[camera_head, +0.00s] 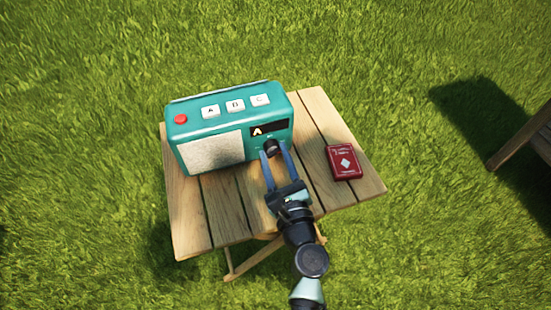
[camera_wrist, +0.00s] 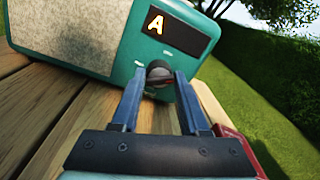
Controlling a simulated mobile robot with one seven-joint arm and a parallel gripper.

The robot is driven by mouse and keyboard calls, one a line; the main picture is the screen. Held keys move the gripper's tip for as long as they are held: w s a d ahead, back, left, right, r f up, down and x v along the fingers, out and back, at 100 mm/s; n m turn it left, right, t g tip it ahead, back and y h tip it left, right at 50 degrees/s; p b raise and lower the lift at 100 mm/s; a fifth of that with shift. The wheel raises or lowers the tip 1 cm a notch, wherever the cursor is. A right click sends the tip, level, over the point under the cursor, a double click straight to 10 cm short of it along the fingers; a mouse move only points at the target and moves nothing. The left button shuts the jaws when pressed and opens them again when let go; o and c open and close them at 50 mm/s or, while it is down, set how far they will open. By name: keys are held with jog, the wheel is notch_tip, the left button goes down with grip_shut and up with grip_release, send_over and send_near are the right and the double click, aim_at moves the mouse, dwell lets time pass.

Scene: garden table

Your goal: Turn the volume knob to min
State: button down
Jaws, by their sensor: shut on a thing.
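A teal radio (camera_head: 228,125) stands on the wooden table, with a pale speaker panel, a red button, white buttons marked A, B and C on top, and a dark display showing "A". Its dark round volume knob (camera_head: 271,147) is on the front below the display. My gripper (camera_head: 272,153) reaches the radio's front with its blue fingers on either side of the knob, shut on it. In the wrist view the knob (camera_wrist: 158,71) shows between the fingertips (camera_wrist: 160,78). The knob's pointer and any min mark are too small to read.
A red card box (camera_head: 344,162) lies on the slatted table (camera_head: 229,209), right of my gripper; its red edge also shows at the wrist view's lower right (camera_wrist: 243,150). Table room is free in front of the radio. Grass surrounds the table. A wooden chair part (camera_head: 522,138) is far right.

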jog(key=n+b, duration=0.4)
jog(key=n, duration=0.1)
jog(key=n+b, duration=0.1)
jog(key=n, duration=0.1)
jog(key=shift+a+f+n+y+b, duration=0.15)
jog(key=shift+f+n+y+b, duration=0.15)
jog(key=shift+f+y+b, duration=0.1)
jog(key=shift+r+n+b, duration=0.1)
jog(key=shift+n+b, duration=1.65)
jog(key=shift+n, duration=0.65)
jog(key=shift+c, duration=2.2)
grip_release()
jog(key=shift+r, duration=0.1)
jog(key=p+v, duration=0.1)
jog(key=v, duration=1.2)
jog(key=shift+f, duration=0.2)
jog(key=shift+w, duration=0.1)
